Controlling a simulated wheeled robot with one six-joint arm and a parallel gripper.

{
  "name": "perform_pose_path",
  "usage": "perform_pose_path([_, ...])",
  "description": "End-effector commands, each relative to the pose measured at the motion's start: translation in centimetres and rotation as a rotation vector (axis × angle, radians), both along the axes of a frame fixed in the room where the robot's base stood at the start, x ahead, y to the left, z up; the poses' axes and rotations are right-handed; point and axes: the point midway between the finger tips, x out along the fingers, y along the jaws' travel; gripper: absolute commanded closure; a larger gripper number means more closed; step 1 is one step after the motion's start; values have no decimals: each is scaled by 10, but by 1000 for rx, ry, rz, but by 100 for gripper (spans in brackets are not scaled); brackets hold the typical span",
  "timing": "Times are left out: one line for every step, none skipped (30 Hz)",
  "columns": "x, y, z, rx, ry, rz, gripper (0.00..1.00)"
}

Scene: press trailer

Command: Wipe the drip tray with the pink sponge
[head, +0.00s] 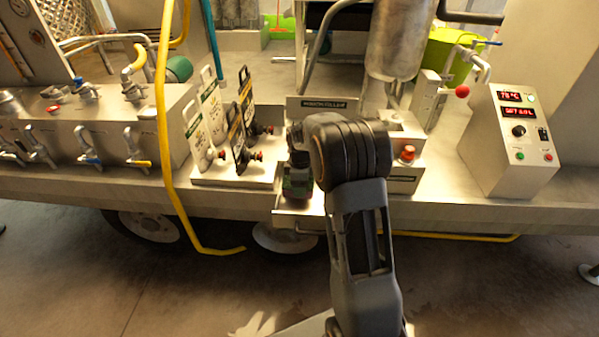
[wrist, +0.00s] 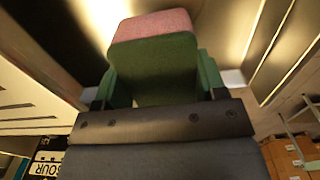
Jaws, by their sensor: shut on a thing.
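My gripper (head: 297,188) points down at the front of the pouch filler, partly behind my own arm in the head view. In the wrist view my gripper (wrist: 157,72) has its green fingers shut on the sponge (wrist: 152,25), which shows a pink end and a green broad face. The metal drip tray (head: 287,219) sits low at the front of the filler, directly below or just under my gripper. Whether the sponge touches the tray is hidden.
Black and white pouches with red-knobbed taps (head: 241,120) stand close left of my gripper. A red button (head: 407,153) is on the filler's right. A control box (head: 510,138) stands further right. A yellow hose (head: 166,130) hangs at left. The floor in front is mostly clear.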

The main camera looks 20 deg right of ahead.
Motion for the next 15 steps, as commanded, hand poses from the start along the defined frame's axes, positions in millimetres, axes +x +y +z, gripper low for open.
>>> perform_pose_path([-1,2,6,1,4,4,57])
perform_pose_path([0,3,9,1,4,5,57])
perform_pose_path([0,3,13,1,4,6,57])
perform_pose_path([0,4,15,1,4,7,57])
perform_pose_path([0,4,18,1,4,8,57])
perform_pose_path([0,4,22,0,4,8,57])
perform_pose_path([0,4,24,0,4,8,57])
perform_pose_path([0,4,27,0,5,8,57])
perform_pose_path([0,4,31,0,5,8,57])
perform_pose_path([0,4,33,0,5,8,57])
perform_pose_path([0,4,36,0,5,7,57])
perform_pose_path([0,4,40,0,4,7,57])
perform_pose_path([0,4,42,0,4,7,57])
perform_pose_path([0,4,45,0,4,7,57])
perform_pose_path([0,4,49,0,4,7,57])
